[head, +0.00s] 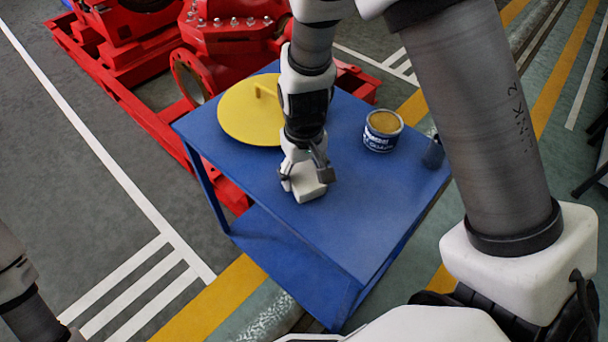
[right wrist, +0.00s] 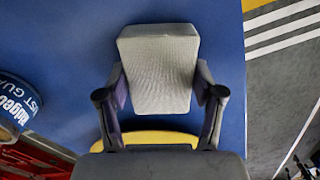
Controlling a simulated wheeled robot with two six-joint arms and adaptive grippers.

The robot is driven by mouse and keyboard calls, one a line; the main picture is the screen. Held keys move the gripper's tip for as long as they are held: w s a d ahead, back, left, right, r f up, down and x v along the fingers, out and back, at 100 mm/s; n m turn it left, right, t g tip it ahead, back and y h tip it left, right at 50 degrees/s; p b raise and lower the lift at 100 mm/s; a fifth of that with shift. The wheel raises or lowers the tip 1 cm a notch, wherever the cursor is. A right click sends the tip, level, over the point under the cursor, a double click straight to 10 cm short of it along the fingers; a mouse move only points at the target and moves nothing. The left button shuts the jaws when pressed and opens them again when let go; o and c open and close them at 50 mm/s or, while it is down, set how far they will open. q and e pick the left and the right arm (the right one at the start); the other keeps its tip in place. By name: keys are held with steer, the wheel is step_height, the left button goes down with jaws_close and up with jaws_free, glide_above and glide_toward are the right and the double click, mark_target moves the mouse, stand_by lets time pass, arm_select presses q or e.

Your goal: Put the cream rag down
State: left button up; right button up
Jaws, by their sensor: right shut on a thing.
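The cream rag (head: 308,186) is a pale folded block at the blue table's (head: 350,225) top, near its left front part. It also shows in the right wrist view (right wrist: 158,70), with a woven surface. My right gripper (head: 304,180) comes down from above and is shut on the rag, with one finger on each side of it. The rag looks to be on or just above the table top; I cannot tell whether it touches. My left arm shows only in part at the lower left of the head view, and its gripper is out of view.
A yellow round lid (head: 245,112) with a handle lies behind the rag. An open tin (head: 382,130) with a blue and white label stands to the right. A dark container (head: 433,152) stands at the right edge. The red pumpset (head: 230,45) is behind the table. The front table top is clear.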

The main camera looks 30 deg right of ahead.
mark_target(304, 174)
steer(key=shift+f, duration=0.1)
steer(key=o, duration=1)
step_height(304, 174, up, 12)
steer(key=p, duration=0.3)
